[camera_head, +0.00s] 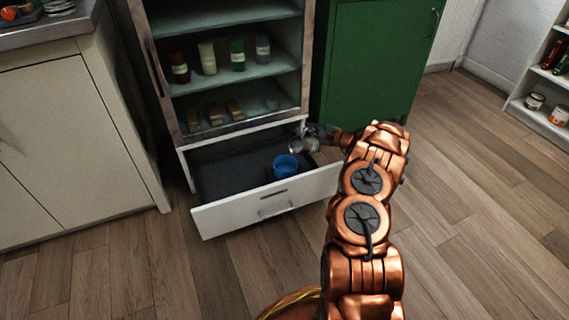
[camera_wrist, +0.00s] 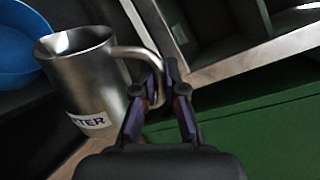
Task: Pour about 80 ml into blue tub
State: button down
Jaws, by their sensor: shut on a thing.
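The blue tub (camera_head: 286,166) stands in the open bottom drawer (camera_head: 262,209), towards its right side. Part of it also shows at the upper left of the wrist view (camera_wrist: 22,55). My gripper (camera_wrist: 163,88) is shut on the handle of a metal mug (camera_wrist: 86,82), which carries a white label ending in "TER". In the head view the mug (camera_head: 304,146) is small, held above the right side of the drawer, just right of and behind the tub. The mug looks close to upright in the wrist view. What is inside the mug cannot be seen.
Open shelves (camera_head: 238,82) with bottles and small items stand above the drawer. A green cabinet (camera_head: 375,60) is close on the right of the gripper. A pale cabinet (camera_head: 70,140) stands at left. The drawer floor left of the tub is clear.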

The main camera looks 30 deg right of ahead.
aim_at(307, 128)
jog(key=shift+s+a+r+n, duration=0.15)
jog(key=shift+a+r+n, duration=0.35)
jog(key=shift+r, duration=0.1)
jog(key=shift+s+a+r+n+h+b, duration=0.1)
jog(key=shift+a+r+n+h+b, duration=0.2)
jog(key=shift+a+r+n+b, duration=0.45)
jog(key=shift+d+f, duration=0.2)
jog(key=shift+s+a+r+n+b, duration=0.1)
jog(key=shift+a+n+b, duration=0.1)
jog(key=shift+a+b, duration=0.45)
jog(key=shift+s+a+r+n+b, duration=0.15)
jog(key=shift+a+b, duration=0.05)
jog(key=shift+b, duration=0.8)
jog(key=shift+s+a+r+n+b, duration=0.1)
jog(key=shift+a+n+b, duration=0.1)
jog(key=shift+a+b, duration=0.45)
jog(key=shift+r+b, duration=0.15)
jog(key=shift+b, duration=0.5)
jog(key=shift+a+r+n+h+b, duration=0.15)
jog(key=shift+n+h+b, duration=0.2)
jog(key=shift+b, duration=0.4)
